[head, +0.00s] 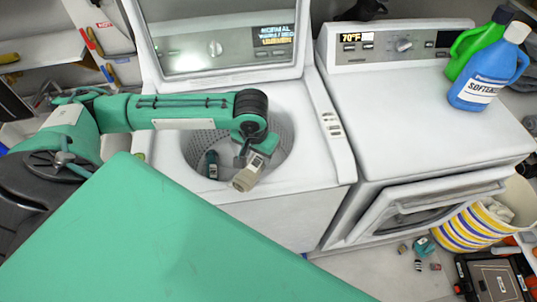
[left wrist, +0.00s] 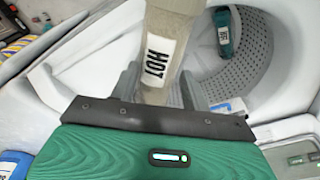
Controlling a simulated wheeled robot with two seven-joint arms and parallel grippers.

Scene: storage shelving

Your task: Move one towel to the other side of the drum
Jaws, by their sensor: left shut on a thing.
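My left gripper (head: 249,155) is over the opening of the top-loading washer's drum (head: 281,150). It is shut on a beige rolled towel (head: 243,181) with a white label. The label reads "HOT" on the towel in the left wrist view (left wrist: 175,22), where the gripper's fingers (left wrist: 157,88) lie on both sides of it. A dark teal rolled towel (head: 212,160) with a white label rests inside the drum, on its left side in the head view; it also shows in the left wrist view (left wrist: 224,32). My right gripper is out of view.
The washer's lid (head: 215,45) stands open behind the drum. A white dryer (head: 430,120) stands to the right, with green (head: 478,45) and blue (head: 487,75) bottles on top and its front door (head: 420,210) ajar. A striped basket (head: 470,235) and small objects are on the floor.

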